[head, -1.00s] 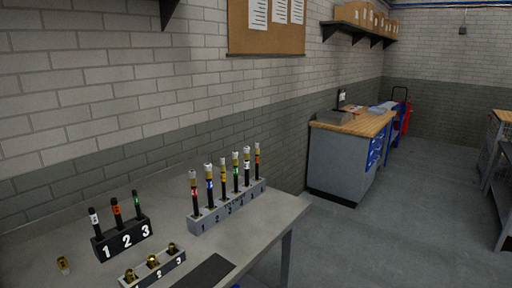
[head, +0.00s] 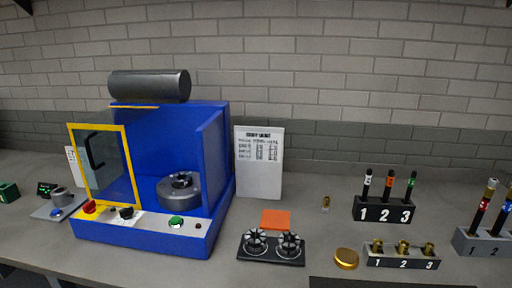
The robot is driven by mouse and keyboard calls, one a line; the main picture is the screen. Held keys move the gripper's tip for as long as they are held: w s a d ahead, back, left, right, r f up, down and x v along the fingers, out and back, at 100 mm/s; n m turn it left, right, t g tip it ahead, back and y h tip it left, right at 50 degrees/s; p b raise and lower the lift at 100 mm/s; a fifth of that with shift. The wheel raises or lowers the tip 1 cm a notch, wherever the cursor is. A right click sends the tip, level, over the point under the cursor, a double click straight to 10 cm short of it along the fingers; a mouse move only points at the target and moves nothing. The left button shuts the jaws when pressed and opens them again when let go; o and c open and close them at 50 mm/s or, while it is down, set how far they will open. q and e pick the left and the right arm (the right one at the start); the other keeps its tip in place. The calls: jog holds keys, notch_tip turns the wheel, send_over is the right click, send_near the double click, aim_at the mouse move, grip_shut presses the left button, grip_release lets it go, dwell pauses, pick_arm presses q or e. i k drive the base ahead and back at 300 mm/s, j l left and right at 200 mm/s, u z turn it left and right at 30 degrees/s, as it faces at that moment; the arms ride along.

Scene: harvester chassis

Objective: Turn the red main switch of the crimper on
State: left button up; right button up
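The crimper (head: 208,160) is a blue machine with a dark cylinder on top, standing on the bench at the left of the head view. Its yellow-framed clear door (head: 103,165) is swung open to the left. A red control (head: 89,207), which looks like the red switch, sits at the left end of the front panel, below the door. A black knob (head: 126,212) and a green button (head: 176,221) are to its right. The red control is too small to tell its position. Neither of my grippers is in view.
A round grey die head (head: 179,191) sits inside the crimper. To the right are a black dial block (head: 271,248), a white chart (head: 259,160), an orange pad (head: 275,219), a gold disc (head: 346,258) and numbered racks (head: 384,211). A small grey device (head: 60,203) stands left of the crimper.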

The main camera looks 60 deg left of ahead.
aim_at(90, 207)
jog(key=u, duration=3)
jog(key=i+j, duration=0.1)
jog(key=j, duration=0.25)
jog(key=i+j, duration=0.1)
jog(key=j, duration=0.25)
jog(key=i+j, duration=0.1)
jog(key=j, duration=0.25)
